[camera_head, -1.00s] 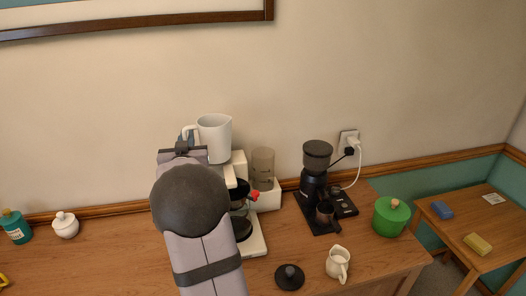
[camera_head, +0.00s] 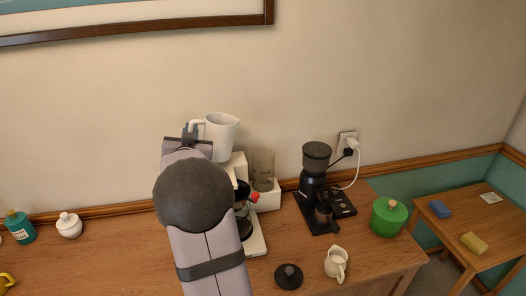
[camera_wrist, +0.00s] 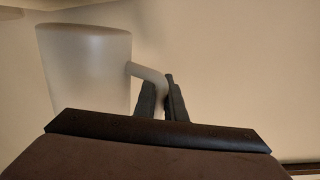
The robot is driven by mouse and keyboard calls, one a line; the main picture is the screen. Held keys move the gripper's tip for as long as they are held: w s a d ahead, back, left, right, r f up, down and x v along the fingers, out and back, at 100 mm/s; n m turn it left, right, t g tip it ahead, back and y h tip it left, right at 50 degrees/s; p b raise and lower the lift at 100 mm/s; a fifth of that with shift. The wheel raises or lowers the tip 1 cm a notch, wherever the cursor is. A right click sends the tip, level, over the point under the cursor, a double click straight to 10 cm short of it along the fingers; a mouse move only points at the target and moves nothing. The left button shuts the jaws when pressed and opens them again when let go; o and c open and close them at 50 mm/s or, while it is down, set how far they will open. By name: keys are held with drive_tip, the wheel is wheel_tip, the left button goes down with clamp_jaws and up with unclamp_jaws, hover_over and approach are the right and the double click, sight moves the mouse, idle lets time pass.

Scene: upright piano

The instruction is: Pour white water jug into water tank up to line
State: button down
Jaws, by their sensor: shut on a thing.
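The white water jug (camera_head: 221,133) is held up above the coffee maker, tilted a little to the right in the head view. My gripper (camera_head: 190,131) is shut on its handle, and the handle shows between the fingers (camera_wrist: 163,100) in the wrist view. The jug body (camera_wrist: 88,62) fills the upper left of that view. The clear water tank (camera_head: 262,172) stands on the right side of the white coffee maker (camera_head: 257,238), below and to the right of the jug. I cannot make out a fill line or water level clearly. My arm hides part of the coffee maker.
A black grinder (camera_head: 314,182) stands right of the tank. A round black lid (camera_head: 288,276), a small cream pitcher (camera_head: 336,263) and a green pot (camera_head: 388,217) are on the wooden counter. A white pot (camera_head: 69,225) and a teal bottle (camera_head: 19,227) stand at left.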

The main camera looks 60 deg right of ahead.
sight(208, 117)
drive_tip(key=shift+s+d+r+m+y+p, duration=0.25)
drive_tip(key=shift+s+d+r+m+p, duration=0.6)
drive_tip(key=shift+m, duration=0.4)
drive_tip(key=shift+s+d+r+m+y+p, duration=0.25)
drive_tip(key=shift+s+d+r+m+p, duration=0.4)
drive_tip(key=shift+d+r+m, duration=0.5)
drive_tip(key=shift+s+d+m+p, duration=0.25)
drive_tip(key=shift+m+p, duration=0.35)
drive_tip(key=shift+p, duration=0.15)
drive_tip(key=shift+s+d+r+m+y, duration=0.2)
drive_tip(key=shift+s+d+m+y, duration=0.2)
drive_tip(key=shift+m, duration=0.5)
idle(0.4)
